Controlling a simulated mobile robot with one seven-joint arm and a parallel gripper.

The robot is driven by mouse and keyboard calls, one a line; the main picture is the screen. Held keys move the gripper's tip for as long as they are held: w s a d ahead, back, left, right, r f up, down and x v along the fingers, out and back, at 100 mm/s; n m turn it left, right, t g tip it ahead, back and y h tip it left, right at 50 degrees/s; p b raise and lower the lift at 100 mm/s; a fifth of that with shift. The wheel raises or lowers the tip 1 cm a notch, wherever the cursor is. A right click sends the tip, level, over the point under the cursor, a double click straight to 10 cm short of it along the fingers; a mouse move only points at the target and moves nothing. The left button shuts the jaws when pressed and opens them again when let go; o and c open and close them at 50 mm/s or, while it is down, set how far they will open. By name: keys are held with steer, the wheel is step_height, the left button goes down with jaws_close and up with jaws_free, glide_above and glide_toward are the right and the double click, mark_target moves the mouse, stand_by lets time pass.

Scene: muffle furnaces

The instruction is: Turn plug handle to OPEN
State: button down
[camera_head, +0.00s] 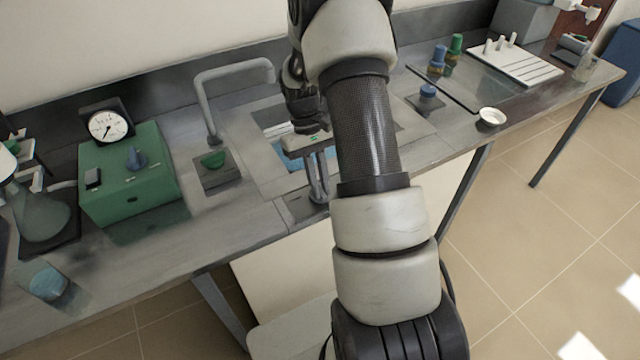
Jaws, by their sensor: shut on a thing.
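My gripper (318,192) points down at the front rim of the sink, near the bench's front edge. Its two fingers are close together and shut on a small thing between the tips. By its place beside the sink it appears to be the plug handle, but the fingers mostly hide it. I cannot read its angle or any OPEN mark. The sink (272,130) is partly covered by my gripper and arm, with a little blue showing inside.
A grey curved faucet (208,100) stands behind the sink.

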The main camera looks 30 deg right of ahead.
steer(key=c, duration=1.8)
jaws_free()
steer(key=p+v, duration=0.1)
steer(key=v, duration=1.6)
steer(key=shift+w+r, duration=0.15)
